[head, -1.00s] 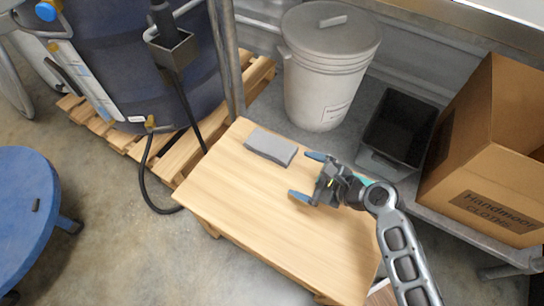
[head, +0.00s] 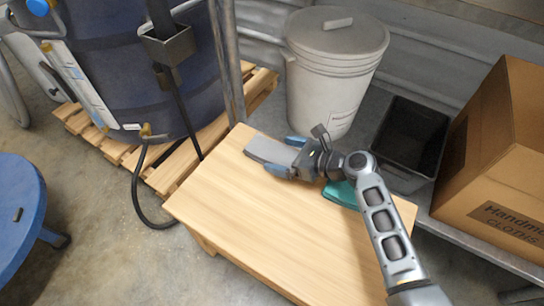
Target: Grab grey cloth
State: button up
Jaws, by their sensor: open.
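The grey cloth (head: 267,149) lies folded flat near the far left corner of the wooden table (head: 250,220). My gripper (head: 286,157) is open at the right end of the cloth, with one blue fingertip on its far side and the other on its near side. The fingers hide the cloth's right end, and I cannot tell whether they touch it.
A teal item (head: 341,194) lies on the table under my wrist. A lidded grey bin (head: 325,85), a black tub (head: 408,135) and a cardboard box (head: 500,165) stand behind and right. A blue drum (head: 120,70) stands on a pallet at left. The table's front is clear.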

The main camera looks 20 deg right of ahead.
jog(key=shift+x, duration=0.8)
jog(key=c, duration=1)
jog(key=shift+r, duration=0.15)
